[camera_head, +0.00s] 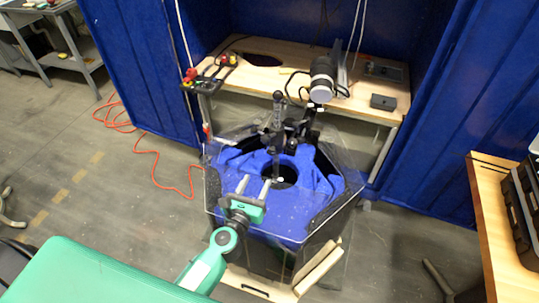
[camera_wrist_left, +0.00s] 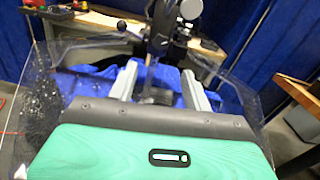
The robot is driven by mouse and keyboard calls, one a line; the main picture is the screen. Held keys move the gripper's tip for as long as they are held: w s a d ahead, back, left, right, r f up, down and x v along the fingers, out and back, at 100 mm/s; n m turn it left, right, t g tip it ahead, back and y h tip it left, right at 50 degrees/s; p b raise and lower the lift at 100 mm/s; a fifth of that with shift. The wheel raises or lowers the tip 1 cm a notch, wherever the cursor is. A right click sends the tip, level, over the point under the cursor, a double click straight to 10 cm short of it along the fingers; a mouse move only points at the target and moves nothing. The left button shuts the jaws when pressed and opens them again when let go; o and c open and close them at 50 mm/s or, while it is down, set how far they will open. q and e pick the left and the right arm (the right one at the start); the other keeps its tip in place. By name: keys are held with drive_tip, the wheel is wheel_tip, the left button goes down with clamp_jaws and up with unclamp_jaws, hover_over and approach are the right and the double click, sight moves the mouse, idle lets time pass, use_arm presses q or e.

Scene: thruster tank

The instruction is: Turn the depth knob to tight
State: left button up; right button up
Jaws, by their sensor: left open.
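The thruster tank (camera_head: 222,194) is a black, many-sided tub with a clear sheet on top and blue cloth (camera_head: 308,212) inside around a dark round opening. A black thruster mount (camera_head: 276,140) with knobs and a vertical shaft stands at the tank's back edge; in the left wrist view it is beyond the fingers (camera_wrist_left: 165,35). I cannot tell which knob is the depth knob. My left gripper (camera_head: 257,187) is over the front of the tank, its two grey fingers apart and empty, pointing toward the mount. My right gripper is not seen.
A wooden workbench (camera_head: 262,82) behind the tank holds a camera-like device (camera_head: 322,80), a small black box (camera_head: 383,102) and red and yellow clamps (camera_head: 192,78). Blue curtains flank it. An orange cable (camera_head: 165,155) lies on the left floor. A wooden table (camera_head: 490,215) stands at right.

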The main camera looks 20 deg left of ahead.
sight(271, 153)
use_arm(q)
drive_tip(key=w, duration=0.7)
drive_tip(key=w+p, duration=0.1)
drive_tip(key=w, duration=0.2)
drive_tip(key=shift+w+d, duration=0.3)
drive_tip(key=shift+w, duration=0.8)
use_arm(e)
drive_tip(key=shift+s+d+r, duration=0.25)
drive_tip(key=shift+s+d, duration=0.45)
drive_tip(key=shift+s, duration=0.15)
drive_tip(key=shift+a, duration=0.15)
use_arm(q)
drive_tip(key=c, duration=1)
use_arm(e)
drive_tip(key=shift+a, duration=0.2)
